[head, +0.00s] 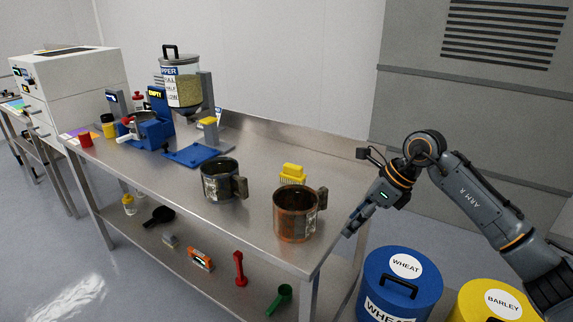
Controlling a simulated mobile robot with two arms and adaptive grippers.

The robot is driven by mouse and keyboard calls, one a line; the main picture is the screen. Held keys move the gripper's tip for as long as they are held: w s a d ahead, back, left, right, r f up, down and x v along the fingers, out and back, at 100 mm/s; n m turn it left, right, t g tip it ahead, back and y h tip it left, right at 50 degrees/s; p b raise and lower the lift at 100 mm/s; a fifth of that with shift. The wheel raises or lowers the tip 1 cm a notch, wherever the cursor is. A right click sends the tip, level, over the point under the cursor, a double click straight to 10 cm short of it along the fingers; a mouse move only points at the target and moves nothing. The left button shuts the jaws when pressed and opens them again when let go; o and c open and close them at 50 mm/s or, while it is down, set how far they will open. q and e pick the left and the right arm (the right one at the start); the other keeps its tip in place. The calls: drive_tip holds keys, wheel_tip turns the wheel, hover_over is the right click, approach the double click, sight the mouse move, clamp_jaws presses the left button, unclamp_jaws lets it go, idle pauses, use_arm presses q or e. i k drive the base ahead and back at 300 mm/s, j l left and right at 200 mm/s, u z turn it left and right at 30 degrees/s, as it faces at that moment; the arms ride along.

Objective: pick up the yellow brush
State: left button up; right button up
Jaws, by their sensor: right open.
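The yellow brush (292,174) stands on the steel table, behind the two metal mugs and toward the back edge. Its bristles face down, and its lower part is partly hidden by the copper mug. My right gripper (350,228) is open and empty, pointing down and left beside the table's right end. It is to the right of the copper mug and apart from the brush. My left gripper does not show.
A copper mug (295,215) and a steel mug (220,182) stand in front of the brush. A hopper (184,88) and blue machine stand farther left. A blue wheat bin (400,280) and yellow barley bin (490,302) stand on the floor at right.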

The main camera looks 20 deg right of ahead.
sight(291, 174)
drive_tip(key=i, duration=1.35)
